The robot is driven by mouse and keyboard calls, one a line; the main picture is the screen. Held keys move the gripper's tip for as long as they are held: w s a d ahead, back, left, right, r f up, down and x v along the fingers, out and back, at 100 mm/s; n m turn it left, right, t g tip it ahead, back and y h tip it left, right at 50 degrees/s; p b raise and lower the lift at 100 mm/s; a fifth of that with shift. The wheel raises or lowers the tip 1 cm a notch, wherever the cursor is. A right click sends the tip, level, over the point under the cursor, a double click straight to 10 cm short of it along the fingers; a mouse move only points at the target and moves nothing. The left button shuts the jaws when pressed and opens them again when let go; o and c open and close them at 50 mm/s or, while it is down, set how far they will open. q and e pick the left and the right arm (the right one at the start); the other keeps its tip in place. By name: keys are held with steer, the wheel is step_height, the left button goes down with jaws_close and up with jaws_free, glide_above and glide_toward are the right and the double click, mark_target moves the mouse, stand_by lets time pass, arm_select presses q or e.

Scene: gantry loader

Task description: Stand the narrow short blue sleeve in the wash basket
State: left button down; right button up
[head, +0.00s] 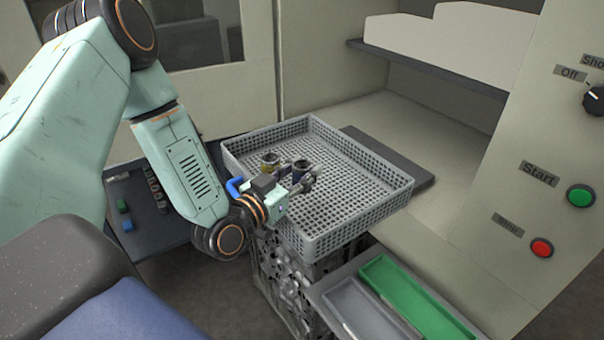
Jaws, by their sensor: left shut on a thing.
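The grey wash basket (345,215) is a shallow mesh tray in the middle of the view. My left gripper (303,182) reaches into its left part from the left and is shut on a short dark blue sleeve (299,172). The sleeve is upright with its dark open top showing. The gripper partly hides its lower part, so I cannot tell whether it touches the basket floor. A yellowish sleeve (267,168) stands in the basket just left of it. My right gripper is not in view.
A dark tray (165,225) at the left holds small blue and green pieces (124,215) and several metal parts (155,188). Green (410,300) and grey (365,310) bins stand in front. The control panel (545,130) rises at right. The basket's right part is empty.

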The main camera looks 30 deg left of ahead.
arm_select(q)
steer(key=shift+d+r, duration=0.1)
steer(key=shift+d, duration=0.15)
steer(key=shift+a+f+b, duration=0.2)
steer(key=shift+f+b, duration=0.15)
steer(key=shift+f, duration=0.2)
steer(key=shift+d+f, duration=0.1)
steer(key=shift+f, duration=0.05)
steer(key=c, duration=1.2)
jaws_free()
steer(key=shift+d, duration=0.1)
steer(key=o, duration=0.4)
steer(key=shift+c, duration=0.2)
